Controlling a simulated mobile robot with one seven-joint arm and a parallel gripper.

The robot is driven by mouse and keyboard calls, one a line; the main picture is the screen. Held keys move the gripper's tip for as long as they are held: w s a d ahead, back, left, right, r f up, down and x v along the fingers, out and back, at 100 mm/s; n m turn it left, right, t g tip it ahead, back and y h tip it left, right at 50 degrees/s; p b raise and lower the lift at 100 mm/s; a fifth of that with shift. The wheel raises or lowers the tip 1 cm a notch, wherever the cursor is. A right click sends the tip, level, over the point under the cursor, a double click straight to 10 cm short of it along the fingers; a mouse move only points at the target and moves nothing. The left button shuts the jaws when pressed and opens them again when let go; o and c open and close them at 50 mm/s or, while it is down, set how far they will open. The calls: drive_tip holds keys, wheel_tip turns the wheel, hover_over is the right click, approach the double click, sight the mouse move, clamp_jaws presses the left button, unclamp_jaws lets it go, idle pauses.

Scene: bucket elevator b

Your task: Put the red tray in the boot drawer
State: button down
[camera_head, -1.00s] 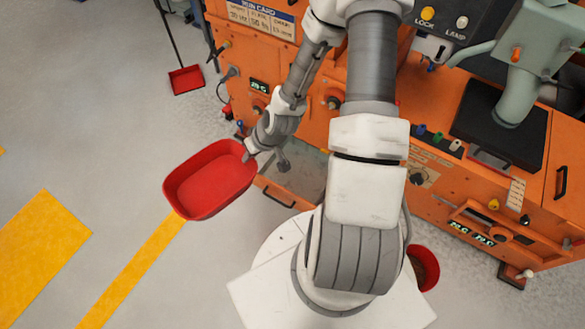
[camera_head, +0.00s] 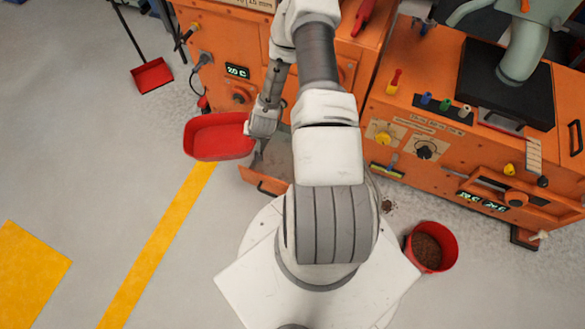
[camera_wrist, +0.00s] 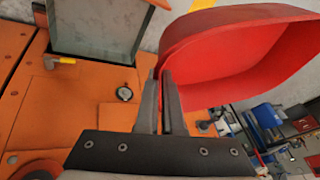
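The red tray (camera_head: 218,150) hangs in the air left of the orange machine, tilted. In the wrist view its red wall (camera_wrist: 225,65) fills the upper right. My gripper (camera_head: 250,132) is at the tray's right end; its two dark fingers (camera_wrist: 165,85) are closed on the tray's rim. An open drawer (camera_head: 262,181) with a grey interior sticks out low from the machine, just right of and below the tray in the head view. My arm and base hide part of the drawer. The tray is outside the drawer.
The orange machine (camera_head: 420,110) with knobs and displays stands behind my arm. A red bucket (camera_head: 447,251) of brown material stands on the floor at right, with a small spill (camera_head: 387,206) nearby. A red dustpan (camera_head: 152,76) lies at upper left. The left floor is clear.

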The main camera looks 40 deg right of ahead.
drive_tip(key=shift+s+d+f+m+g+h+b, duration=0.55)
drive_tip(key=shift+s+d+f+m+b, duration=1.65)
drive_tip(key=shift+f, duration=4.6)
drive_tip(key=shift+s+d+f+m+g+h+b, duration=0.4)
drive_tip(key=shift+s+d+f+m+h+b, duration=0.65)
drive_tip(key=shift+d+f+b, duration=4)
drive_tip(key=shift+s+d+f+m+g+h+b, duration=0.45)
drive_tip(key=shift+s+d+f+m+b, duration=1.1)
drive_tip(key=shift+f, duration=7)
drive_tip(key=shift+w+a+m+p, duration=0.3)
drive_tip(key=shift+a+m+p, duration=0.1)
drive_tip(key=shift+a+p, duration=0.25)
drive_tip(key=shift+f, duration=0.15)
drive_tip(key=c, duration=1.1)
unclamp_jaws()
drive_tip(key=shift+o, duration=0.2)
